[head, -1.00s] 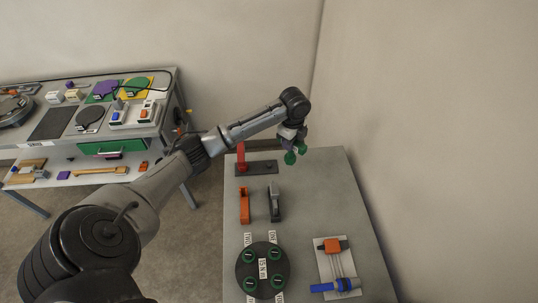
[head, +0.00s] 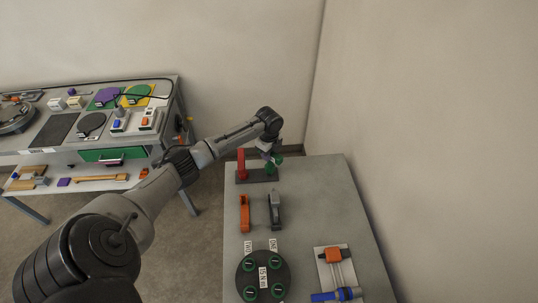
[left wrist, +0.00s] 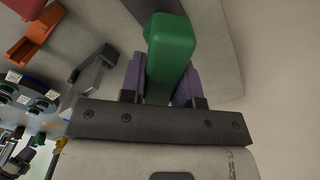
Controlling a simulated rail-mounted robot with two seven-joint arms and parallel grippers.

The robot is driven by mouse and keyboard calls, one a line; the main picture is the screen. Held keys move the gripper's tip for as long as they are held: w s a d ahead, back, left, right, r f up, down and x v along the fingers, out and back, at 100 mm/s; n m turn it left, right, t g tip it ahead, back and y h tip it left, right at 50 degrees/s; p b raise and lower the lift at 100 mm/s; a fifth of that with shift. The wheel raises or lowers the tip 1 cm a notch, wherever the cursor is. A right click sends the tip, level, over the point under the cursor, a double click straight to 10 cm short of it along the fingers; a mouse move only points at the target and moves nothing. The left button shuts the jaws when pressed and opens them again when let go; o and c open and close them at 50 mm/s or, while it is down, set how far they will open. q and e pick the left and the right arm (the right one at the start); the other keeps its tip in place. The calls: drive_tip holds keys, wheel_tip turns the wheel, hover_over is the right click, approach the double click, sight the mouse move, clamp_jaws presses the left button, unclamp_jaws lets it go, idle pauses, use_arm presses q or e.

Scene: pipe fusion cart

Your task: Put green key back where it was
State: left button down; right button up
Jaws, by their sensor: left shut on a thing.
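My left gripper (head: 270,152) is shut on the green key (head: 276,163) at the far end of the right-hand table. In the left wrist view, the green key (left wrist: 171,50) sits between the two purple fingers of the gripper (left wrist: 161,80). In the head view the key is beside a red upright post (head: 241,163), in front of or above the dark base plate (head: 252,177) the post stands on. I cannot tell whether the key touches the plate. My right gripper is not in view.
An orange tool (head: 244,214) and a grey tool (head: 275,211) stand nearer on the table. A round dark plate (head: 263,271) with green rings and an orange-and-blue device (head: 334,256) are at the front. A workbench (head: 55,150) is at the left.

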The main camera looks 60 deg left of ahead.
use_arm(q)
drive_tip(key=shift+f, duration=0.6)
drive_tip(key=shift+f, duration=0.3)
drive_tip(key=c, duration=0.8)
unclamp_jaws()
drive_tip(key=shift+c, duration=0.2)
drive_tip(key=shift+r, duration=0.1)
wheel_tip(320, 180, up, 12)
drive_tip(key=shift+f, duration=0.2)
drive_tip(key=shift+r, duration=0.45)
